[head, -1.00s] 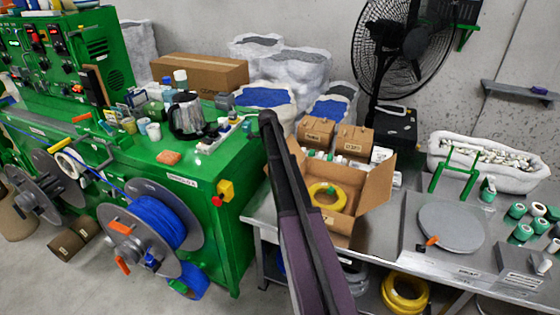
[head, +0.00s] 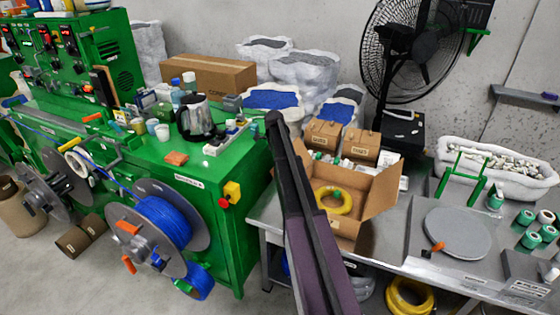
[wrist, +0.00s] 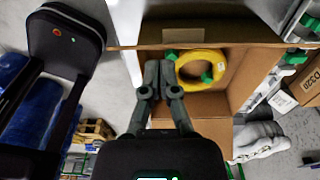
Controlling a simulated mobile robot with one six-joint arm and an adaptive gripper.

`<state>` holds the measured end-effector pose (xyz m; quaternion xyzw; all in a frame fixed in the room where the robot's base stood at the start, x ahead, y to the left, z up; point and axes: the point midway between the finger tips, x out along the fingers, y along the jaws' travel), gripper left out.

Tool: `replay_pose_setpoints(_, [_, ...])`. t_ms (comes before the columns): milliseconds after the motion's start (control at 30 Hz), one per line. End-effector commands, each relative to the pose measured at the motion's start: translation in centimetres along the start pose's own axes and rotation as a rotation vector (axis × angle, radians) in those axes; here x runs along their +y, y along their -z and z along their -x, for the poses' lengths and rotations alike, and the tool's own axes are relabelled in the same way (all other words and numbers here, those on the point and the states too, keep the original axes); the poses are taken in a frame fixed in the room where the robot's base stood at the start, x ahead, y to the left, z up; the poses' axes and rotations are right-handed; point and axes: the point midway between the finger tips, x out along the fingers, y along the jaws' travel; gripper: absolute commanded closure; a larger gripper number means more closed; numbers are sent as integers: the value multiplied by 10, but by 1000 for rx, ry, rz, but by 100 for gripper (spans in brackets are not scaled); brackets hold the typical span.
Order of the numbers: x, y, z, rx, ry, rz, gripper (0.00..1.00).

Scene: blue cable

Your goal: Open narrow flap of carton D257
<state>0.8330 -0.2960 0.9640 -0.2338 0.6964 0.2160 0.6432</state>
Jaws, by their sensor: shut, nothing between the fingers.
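The open brown carton (head: 376,208) stands on the grey bench, with a yellow cable coil (head: 333,199) inside. In the head view its right flap stands out to the side, and my arm covers part of its left side. I cannot read a label on it. In the wrist view, my gripper (wrist: 161,68) is shut and empty, its fingertips in front of the carton (wrist: 207,104), just left of the yellow coil (wrist: 196,67). I cannot tell whether they touch cardboard. The gripper is not distinguishable in the head view.
Small brown boxes (head: 361,144) stand behind the carton. The green machine (head: 226,208) with a blue cable spool (head: 163,222) is at the left. A black fan (head: 417,50) stands behind. A grey round plate (head: 457,234) and green-white rolls (head: 529,240) are on the right of the bench.

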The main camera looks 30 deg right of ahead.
Motion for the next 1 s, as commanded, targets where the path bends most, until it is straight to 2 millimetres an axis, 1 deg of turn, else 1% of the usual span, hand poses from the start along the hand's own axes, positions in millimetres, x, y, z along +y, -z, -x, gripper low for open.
replay_pose_setpoints(33, [0, 0, 4, 0, 0, 0, 100])
replay_pose_setpoints(200, [0, 1, 8, 0, 0, 0, 100])
replay_pose_setpoints(667, [0, 1, 8, 0, 0, -1, 100])
replay_pose_setpoints(867, [0, -7, 12, 0, 0, 0, 100])
replay_pose_setpoints(1000, [2, -18, 18, 0, 0, 0, 100])
